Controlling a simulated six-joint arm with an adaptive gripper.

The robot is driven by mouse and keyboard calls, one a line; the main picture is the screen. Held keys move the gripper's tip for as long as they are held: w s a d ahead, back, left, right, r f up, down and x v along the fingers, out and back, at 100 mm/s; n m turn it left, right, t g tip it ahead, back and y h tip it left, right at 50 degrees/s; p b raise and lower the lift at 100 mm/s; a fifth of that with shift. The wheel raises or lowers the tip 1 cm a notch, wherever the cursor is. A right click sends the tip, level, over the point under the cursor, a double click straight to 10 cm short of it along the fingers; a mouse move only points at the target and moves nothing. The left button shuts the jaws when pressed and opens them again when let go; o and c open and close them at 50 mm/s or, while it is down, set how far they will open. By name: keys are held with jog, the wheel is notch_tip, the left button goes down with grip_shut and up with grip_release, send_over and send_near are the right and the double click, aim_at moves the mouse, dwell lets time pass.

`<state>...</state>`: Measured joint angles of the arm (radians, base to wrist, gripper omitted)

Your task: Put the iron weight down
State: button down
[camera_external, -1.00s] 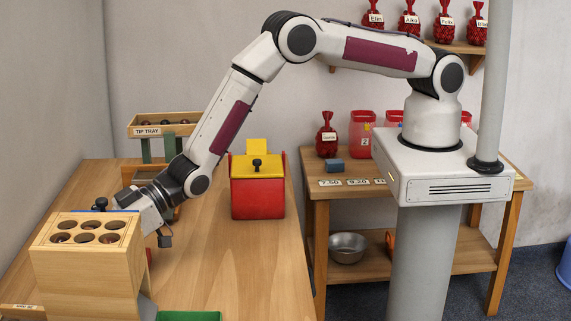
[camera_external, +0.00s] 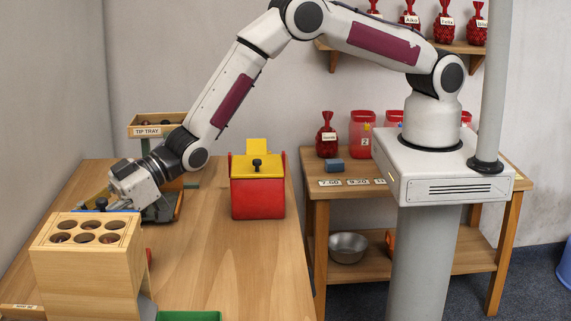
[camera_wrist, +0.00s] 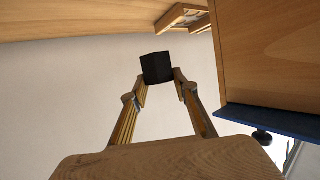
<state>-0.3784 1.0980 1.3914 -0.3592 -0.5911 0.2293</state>
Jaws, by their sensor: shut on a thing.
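The iron weight is a small black block (camera_wrist: 156,68) between my fingertips in the wrist view. My gripper (camera_wrist: 161,86) is shut on it and holds it out ahead, with a pale surface behind it. In the external view my gripper (camera_external: 118,200) is at the left, behind the wooden block with round holes. The weight and fingertips cannot be made out there.
The wooden block with round holes (camera_external: 90,270) stands at the front left. A blue part with a dark knob (camera_wrist: 265,125) is near my gripper. The tip tray (camera_external: 158,131) stands behind.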

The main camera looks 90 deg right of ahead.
jog(key=shift+r, duration=0.1)
dwell(0.3)
jog(key=shift+w+r, duration=0.1)
jog(key=shift+r, duration=0.05)
jog(key=s+d+f, duration=0.3)
jog(key=s+d+r+m+h, duration=0.2)
jog(key=s+d+r, duration=0.3)
jog(key=d, duration=0.6)
jog(key=s+d+r+m+t+h, duration=0.1)
jog(key=s+d+r+m+h, duration=0.1)
jog(key=d+r, duration=0.6)
jog(key=s+d+r+m+t+h, duration=0.1)
jog(key=s+d+r, duration=0.5)
jog(key=d, duration=0.8)
jog(key=s+m+h, duration=0.1)
jog(key=h, duration=0.1)
jog(key=shift+s+r+m+h, duration=0.2)
jog(key=shift+s+m+h, duration=0.1)
jog(key=shift+m+h, duration=0.1)
jog(key=shift+r, duration=0.15)
